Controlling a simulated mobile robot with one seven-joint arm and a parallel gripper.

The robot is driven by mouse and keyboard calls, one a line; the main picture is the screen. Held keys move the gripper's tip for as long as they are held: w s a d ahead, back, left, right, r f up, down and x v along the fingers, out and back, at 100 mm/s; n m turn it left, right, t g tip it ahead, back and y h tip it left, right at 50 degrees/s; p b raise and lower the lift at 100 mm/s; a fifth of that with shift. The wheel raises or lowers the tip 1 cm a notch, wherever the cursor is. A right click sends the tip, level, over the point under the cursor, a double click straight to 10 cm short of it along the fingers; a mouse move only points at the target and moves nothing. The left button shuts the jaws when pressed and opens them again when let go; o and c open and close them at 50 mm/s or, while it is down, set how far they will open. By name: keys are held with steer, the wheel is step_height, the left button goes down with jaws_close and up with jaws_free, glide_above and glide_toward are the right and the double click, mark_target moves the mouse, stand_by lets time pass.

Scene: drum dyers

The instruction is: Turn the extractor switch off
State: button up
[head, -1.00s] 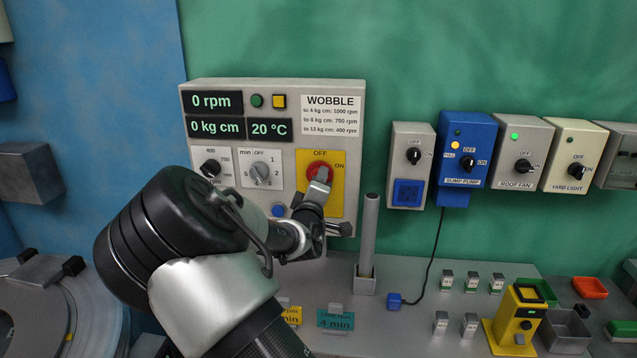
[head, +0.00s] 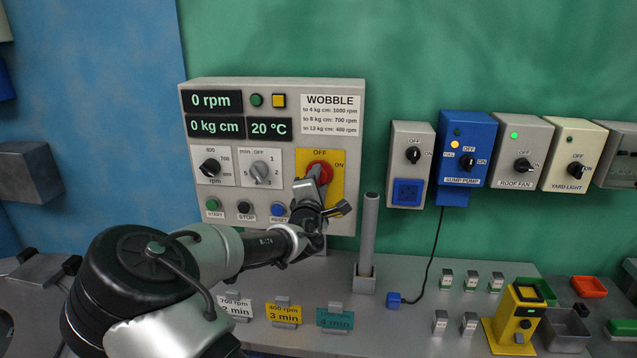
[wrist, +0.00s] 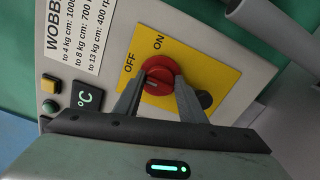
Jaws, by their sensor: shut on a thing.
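The extractor control panel (head: 285,100) is a light grey box on the green wall, with displays reading 0 rpm. Its red rotary switch (head: 320,168) sits on a yellow plate (head: 333,205) marked OFF above and ON to the right. My gripper (head: 318,182) is at this switch, its fingers on either side of the knob. In the wrist view the red switch (wrist: 158,75) lies between the two fingers (wrist: 157,88), which are shut on it. The fingers hide part of the knob, so I cannot tell which mark it points to.
A grey upright tube (head: 369,235) stands close to the right. Several other switch boxes, including the blue sump pump box (head: 466,150), hang further right.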

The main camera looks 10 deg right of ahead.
stand_by(0.4)
steer(key=o, duration=1)
steer(key=shift+o, duration=0.2)
steer(key=v, duration=1.7)
steer(key=shift+s+b, duration=0.2)
steer(key=shift+b, duration=0.2)
